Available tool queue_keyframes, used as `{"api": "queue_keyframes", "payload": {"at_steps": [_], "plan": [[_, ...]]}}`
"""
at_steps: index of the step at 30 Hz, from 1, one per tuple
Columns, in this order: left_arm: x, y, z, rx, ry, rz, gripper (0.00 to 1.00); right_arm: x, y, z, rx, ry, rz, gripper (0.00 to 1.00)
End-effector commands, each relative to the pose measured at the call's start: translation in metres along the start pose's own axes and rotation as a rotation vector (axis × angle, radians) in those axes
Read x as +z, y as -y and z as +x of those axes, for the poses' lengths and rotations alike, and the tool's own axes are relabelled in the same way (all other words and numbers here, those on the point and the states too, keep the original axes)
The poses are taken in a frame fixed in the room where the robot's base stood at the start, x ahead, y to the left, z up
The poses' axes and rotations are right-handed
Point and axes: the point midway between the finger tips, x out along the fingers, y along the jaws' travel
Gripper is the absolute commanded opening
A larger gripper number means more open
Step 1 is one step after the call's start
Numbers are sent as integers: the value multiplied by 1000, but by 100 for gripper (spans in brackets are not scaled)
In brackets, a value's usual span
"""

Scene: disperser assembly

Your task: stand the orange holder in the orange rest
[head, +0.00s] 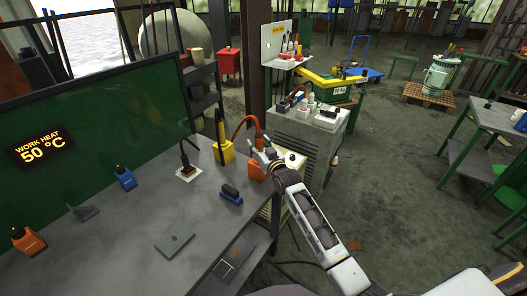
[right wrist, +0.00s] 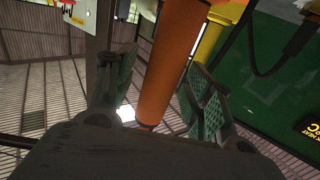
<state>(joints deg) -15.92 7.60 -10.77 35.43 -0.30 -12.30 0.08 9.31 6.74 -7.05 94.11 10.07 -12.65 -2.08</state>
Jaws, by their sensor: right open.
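The orange holder (head: 258,131) is upright at the right end of the grey workbench, with an orange cable arching from its top. The orange rest (head: 254,172) is directly below it. My right gripper (head: 264,154) is at the holder and hides where holder and rest meet, so I cannot tell how deep it sits. In the right wrist view, the orange holder (right wrist: 172,60) passes between the spread fingers of the right gripper (right wrist: 158,95). The gripper is open around it. My left gripper is not in view.
A yellow holder and rest (head: 223,152) stand close left of the orange rest. A blue rest (head: 231,195) is in front.

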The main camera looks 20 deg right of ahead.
Motion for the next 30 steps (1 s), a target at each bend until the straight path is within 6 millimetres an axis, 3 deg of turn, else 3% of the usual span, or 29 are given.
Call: {"api": "queue_keyframes", "payload": {"at_steps": [8, 30], "plan": [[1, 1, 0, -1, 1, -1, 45, 0, 0, -11, 0, 0, 0, 52], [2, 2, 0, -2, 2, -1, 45, 0, 0, -74, 1, -1, -1, 52]]}}
